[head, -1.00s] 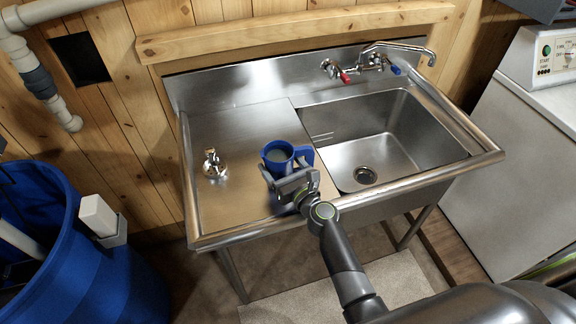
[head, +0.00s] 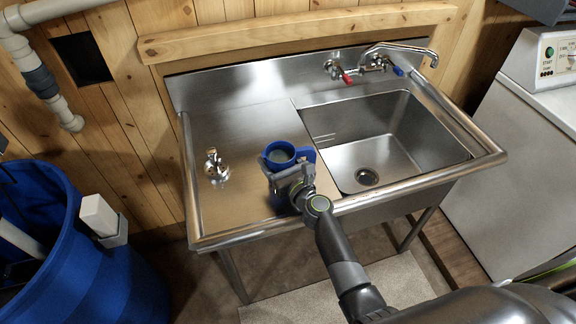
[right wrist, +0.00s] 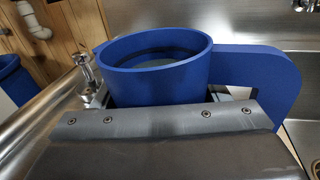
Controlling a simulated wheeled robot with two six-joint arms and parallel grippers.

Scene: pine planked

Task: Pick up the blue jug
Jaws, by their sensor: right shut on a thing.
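The blue jug (head: 279,151) is upright above the steel drainboard, left of the sink basin, with its handle toward the right. It also fills the middle of the right wrist view (right wrist: 155,70), its open rim facing up. My right gripper (head: 285,173) is shut on the jug's body from the near side and hides its lower part. I cannot tell for certain how far its base is from the drainboard. My left gripper is not in view.
The steel sink basin (head: 400,126) lies right of the jug, with a tap (head: 372,62) behind it. A small shiny metal fitting (head: 215,166) stands on the drainboard (head: 240,125) to the left. A blue barrel (head: 75,235) stands at far left and a white machine (head: 500,165) at right.

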